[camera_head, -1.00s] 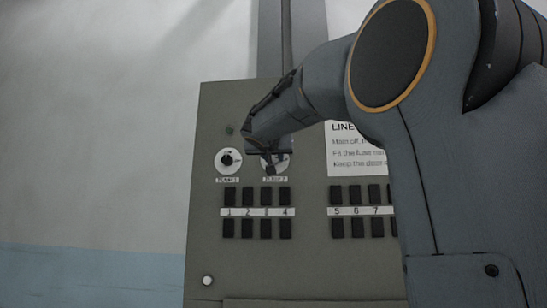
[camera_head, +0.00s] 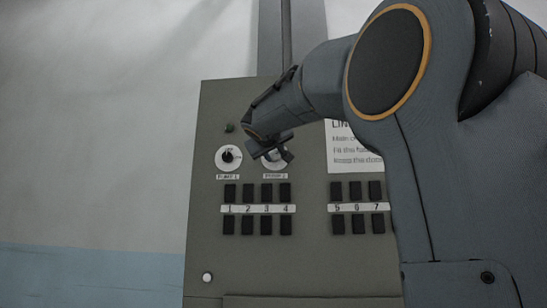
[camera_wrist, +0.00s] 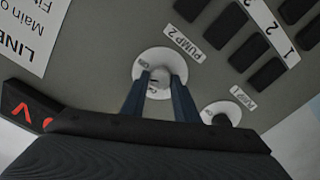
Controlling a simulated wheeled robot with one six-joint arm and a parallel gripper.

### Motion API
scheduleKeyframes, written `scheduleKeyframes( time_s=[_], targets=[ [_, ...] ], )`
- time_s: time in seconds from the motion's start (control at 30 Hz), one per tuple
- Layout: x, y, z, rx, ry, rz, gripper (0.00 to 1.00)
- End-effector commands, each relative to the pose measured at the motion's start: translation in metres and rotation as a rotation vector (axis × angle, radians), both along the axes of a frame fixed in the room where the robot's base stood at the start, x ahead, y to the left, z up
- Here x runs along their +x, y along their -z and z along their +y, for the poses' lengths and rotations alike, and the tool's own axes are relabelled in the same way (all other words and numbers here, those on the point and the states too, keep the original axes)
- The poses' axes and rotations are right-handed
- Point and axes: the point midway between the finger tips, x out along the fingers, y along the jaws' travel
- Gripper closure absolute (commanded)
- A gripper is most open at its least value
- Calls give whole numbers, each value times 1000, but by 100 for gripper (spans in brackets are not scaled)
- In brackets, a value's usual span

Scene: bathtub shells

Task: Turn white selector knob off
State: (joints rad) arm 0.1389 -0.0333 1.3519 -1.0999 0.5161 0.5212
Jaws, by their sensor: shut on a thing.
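The white selector knob (camera_wrist: 159,88) is on the round white PUMP 2 dial (camera_wrist: 160,58), between my two fingers in the wrist view. My gripper (camera_wrist: 160,76) is shut on it, one finger on each side. In the head view my gripper (camera_head: 271,152) is at the panel and tilted. It covers most of the PUMP 2 dial (camera_head: 275,163), and the knob is hidden there. The dial marks are too small to read for the knob's exact angle.
The PUMP 1 dial (camera_head: 222,166) with a black knob is close on the left. Rows of black switches (camera_head: 266,192) sit below on the grey-green panel (camera_head: 240,265). A printed notice (camera_head: 345,160) is to the right, partly behind my arm. Free wall is at the left.

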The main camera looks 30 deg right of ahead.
Motion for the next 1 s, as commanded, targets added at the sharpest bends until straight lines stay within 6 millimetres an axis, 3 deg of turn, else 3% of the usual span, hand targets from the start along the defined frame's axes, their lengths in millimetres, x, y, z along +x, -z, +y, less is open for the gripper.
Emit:
scheduleKeyframes(
  time_s=[1.0],
  targets=[
    [0,1,1,-751,-2,509,95]
  ],
)
